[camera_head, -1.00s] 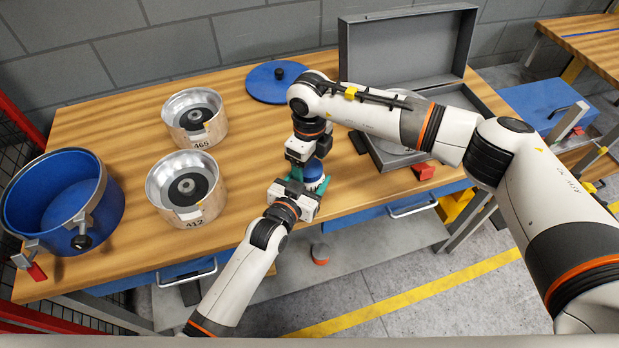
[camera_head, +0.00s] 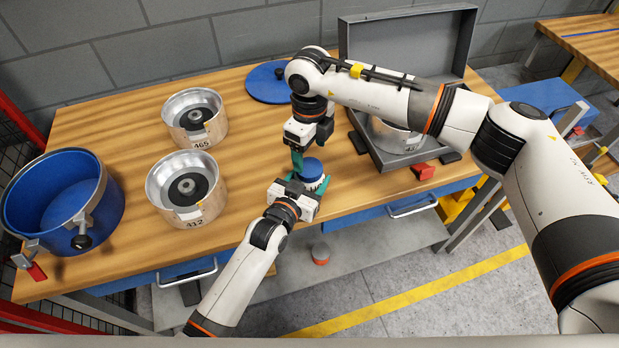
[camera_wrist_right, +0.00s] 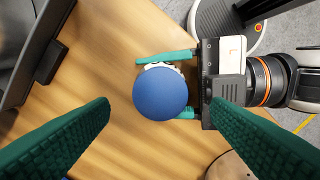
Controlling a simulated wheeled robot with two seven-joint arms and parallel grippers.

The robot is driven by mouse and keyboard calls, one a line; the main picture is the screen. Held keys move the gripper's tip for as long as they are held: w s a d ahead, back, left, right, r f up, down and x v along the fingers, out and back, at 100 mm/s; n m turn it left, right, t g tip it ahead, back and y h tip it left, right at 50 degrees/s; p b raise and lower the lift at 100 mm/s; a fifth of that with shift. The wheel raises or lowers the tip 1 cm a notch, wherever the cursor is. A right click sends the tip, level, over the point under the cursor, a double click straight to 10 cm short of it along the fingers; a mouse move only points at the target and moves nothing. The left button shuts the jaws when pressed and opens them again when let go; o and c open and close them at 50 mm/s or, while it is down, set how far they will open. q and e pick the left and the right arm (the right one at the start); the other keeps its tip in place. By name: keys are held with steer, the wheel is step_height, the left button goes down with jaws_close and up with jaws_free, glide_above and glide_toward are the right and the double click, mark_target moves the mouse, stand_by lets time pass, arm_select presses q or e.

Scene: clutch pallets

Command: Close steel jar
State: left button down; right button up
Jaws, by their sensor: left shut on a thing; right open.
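A small jar (camera_head: 312,183) with a round blue lid (camera_head: 312,167) is near the table's front edge. In the right wrist view the lid (camera_wrist_right: 160,93) covers most of the jar, and a whitish edge shows at its top. My left gripper (camera_head: 308,186) is shut on the jar, with teal fingers on either side of it. My right gripper (camera_head: 303,158) is open above and to the left of the lid in the head view. In the right wrist view its fingers (camera_wrist_right: 158,108) are wide apart with the lid between them in the picture, not touching it.
Two metal pots marked 465 (camera_head: 202,140) and 412 (camera_head: 190,213) stand on the left. A blue tub (camera_head: 110,205) is further left. A larger blue lid (camera_head: 262,92) lies behind. An open grey case (camera_head: 405,50) with a pot is on the right.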

mark_target(309, 167)
step_height(309, 167, up, 3)
steer(key=m, duration=0.2)
steer(key=shift+a+f+m, duration=0.1)
steer(key=shift+f+m, duration=0.05)
steer(key=shift+m, duration=0.15)
steer(key=shift+r+m, duration=0.3)
steer(key=shift+m, duration=0.1)
steer(key=shift+f, duration=4)
steer(key=c, duration=1)
steer(key=o, duration=1.2)
steer(key=shift+c, duration=0.2)
